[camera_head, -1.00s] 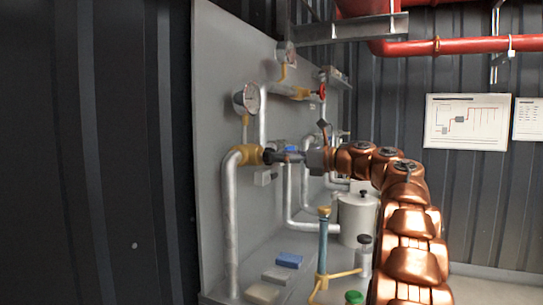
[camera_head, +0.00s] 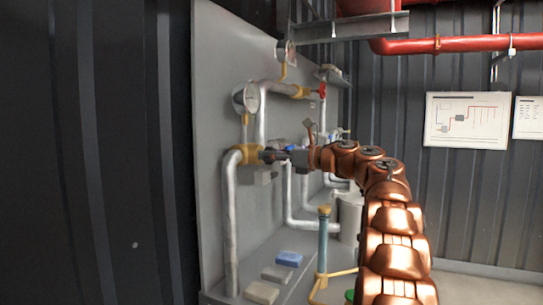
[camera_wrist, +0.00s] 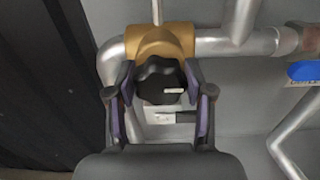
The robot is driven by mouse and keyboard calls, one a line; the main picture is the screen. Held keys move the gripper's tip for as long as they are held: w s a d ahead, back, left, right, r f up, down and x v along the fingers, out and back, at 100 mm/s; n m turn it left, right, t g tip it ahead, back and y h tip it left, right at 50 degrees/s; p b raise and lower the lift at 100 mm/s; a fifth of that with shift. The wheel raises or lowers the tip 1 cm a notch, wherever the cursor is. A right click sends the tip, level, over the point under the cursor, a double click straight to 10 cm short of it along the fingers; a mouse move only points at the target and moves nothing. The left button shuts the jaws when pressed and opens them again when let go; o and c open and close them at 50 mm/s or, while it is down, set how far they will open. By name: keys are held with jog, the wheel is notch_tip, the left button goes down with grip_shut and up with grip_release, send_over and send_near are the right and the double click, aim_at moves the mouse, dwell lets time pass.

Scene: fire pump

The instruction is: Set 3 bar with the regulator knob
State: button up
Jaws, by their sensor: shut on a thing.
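The regulator knob (camera_wrist: 160,82) is black and lobed, with a pale mark on its face, in the wrist view. It sits on the brass regulator body (camera_wrist: 162,40), which also shows in the head view (camera_head: 250,154). My gripper (camera_wrist: 160,95) has its two fingers on either side of the knob and is shut on it. In the head view my gripper (camera_head: 275,155) reaches the regulator from the right and hides most of the knob. A round white-faced gauge (camera_head: 246,98) stands above the regulator; its reading is too small to tell.
Silver pipes (camera_head: 230,220) run along the grey panel (camera_head: 215,60). A red handwheel (camera_head: 322,90) is up and right of the regulator. A blue block (camera_head: 289,259) and a blue column (camera_head: 323,240) stand below. A blue handle (camera_wrist: 304,71) is right in the wrist view.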

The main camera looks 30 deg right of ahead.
jog(key=c, duration=0.3)
jog(key=shift+m, duration=0.4)
